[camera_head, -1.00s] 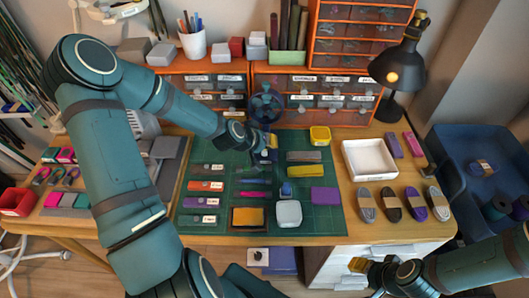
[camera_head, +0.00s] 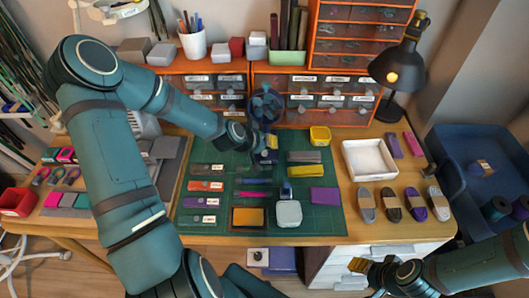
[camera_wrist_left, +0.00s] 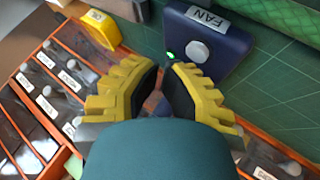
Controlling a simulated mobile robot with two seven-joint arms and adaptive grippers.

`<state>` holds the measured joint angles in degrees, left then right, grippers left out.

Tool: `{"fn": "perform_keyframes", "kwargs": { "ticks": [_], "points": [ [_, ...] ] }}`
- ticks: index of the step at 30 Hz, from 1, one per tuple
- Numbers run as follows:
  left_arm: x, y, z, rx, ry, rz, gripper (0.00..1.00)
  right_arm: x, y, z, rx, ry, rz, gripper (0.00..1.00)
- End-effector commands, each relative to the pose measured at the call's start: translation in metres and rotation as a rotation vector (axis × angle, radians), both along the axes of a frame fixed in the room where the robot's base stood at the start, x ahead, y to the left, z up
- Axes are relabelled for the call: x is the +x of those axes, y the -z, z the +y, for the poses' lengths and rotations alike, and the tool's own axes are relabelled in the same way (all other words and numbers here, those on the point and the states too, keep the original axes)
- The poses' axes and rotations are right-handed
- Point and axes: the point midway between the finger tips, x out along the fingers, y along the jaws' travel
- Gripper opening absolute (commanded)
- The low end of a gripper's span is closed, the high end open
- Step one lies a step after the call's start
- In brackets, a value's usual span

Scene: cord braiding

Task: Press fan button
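The small dark blue fan (camera_head: 266,106) stands at the back of the green mat, in front of the drawers. In the left wrist view its base (camera_wrist_left: 228,38) has a white "FAN" label, a round grey button (camera_wrist_left: 196,50) and a lit green light (camera_wrist_left: 171,56). My left gripper (camera_head: 272,143) is at the fan's base. In the left wrist view its yellow fingertips (camera_wrist_left: 164,68) are a narrow gap apart, empty, close beside the button. Contact with the button does not show. My right gripper (camera_head: 358,266) is at the front edge, away from the fan; its opening is unclear.
A yellow box (camera_head: 320,135) is right of the fan. Orange drawers (camera_head: 330,100) stand behind it. A white tray (camera_head: 370,160) and black lamp (camera_head: 400,70) are at the right. Cord pieces, a white box (camera_head: 288,213) and an orange pad (camera_head: 249,217) lie on the mat (camera_head: 325,222).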

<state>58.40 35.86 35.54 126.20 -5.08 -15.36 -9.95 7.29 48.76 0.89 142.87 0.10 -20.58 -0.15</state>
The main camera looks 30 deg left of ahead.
Motion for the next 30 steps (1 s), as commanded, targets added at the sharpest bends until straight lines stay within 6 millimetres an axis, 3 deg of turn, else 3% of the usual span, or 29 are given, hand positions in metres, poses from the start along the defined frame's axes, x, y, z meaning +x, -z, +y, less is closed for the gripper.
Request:
{"fn": "perform_keyframes", "kwargs": {
  "ticks": [30],
  "points": [
    [0.0001,0.0109,-0.0001,0.000,0.000,0.000,0.00,0.0000,0.0000,0.0000,0.000,0.000,0.000,0.55]
  ]
}}
